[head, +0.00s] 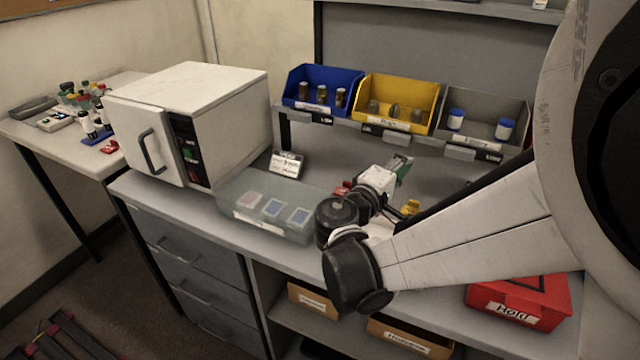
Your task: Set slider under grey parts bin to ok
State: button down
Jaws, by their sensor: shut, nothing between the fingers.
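The grey parts bin (486,118) stands at the right end of the raised shelf and holds two blue-and-white containers. Under it on the shelf front is a light grey slider (460,153), left of a dark label strip (488,157); the label wording is too small to read. My gripper (402,168) is below the shelf, left of and lower than this slider, and apart from it. It points away from the camera, and its fingers show only in small part. It is shut and empty.
A yellow bin (400,92) and a blue bin (312,78) stand left of the grey one, with similar sliders below. A translucent box (262,210), a small sign (287,164) and a white oven-like cabinet (190,110) stand on the bench. A red box (520,298) is at front right.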

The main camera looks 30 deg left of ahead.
aim_at(425, 141)
jog(key=w, duration=0.8)
jog(key=shift+w+d+r, duration=0.1)
jog(key=shift+w+d, duration=0.1)
jog(key=shift+d, duration=0.05)
jog(key=d, duration=0.4)
jog(key=shift+w+b, duration=0.3)
jog(key=shift+b, duration=0.05)
